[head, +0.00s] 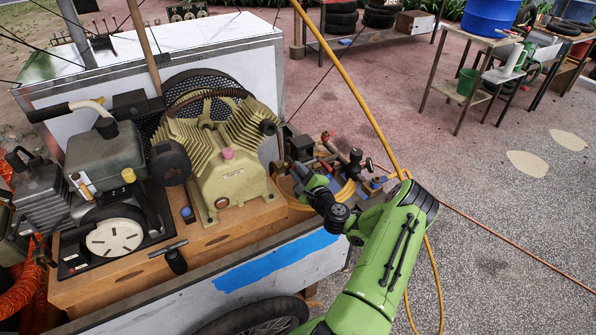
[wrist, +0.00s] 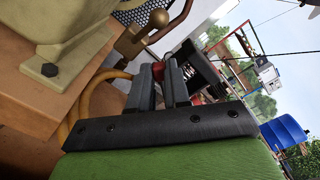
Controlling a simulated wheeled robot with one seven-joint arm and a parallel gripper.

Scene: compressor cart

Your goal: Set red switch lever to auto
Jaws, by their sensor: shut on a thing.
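In the wrist view, my gripper (wrist: 160,82) has its two grey fingers closed around a small red piece, which looks like the red switch lever (wrist: 158,70). Only its tip shows between the fingertips; the rest is hidden, so I cannot tell the lever's setting. A black box (wrist: 205,72), perhaps the switch body, is just beyond the fingers. In the head view, my gripper (head: 316,184) reaches in among the fittings at the right end of the cart. The fingers and the lever cannot be made out there.
The beige compressor pump (head: 228,180) and engine (head: 104,158) sit on a wooden deck (head: 235,230) left of my gripper. A brass fitting (wrist: 132,42) and a yellow hose (wrist: 97,85) are close to the fingers.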

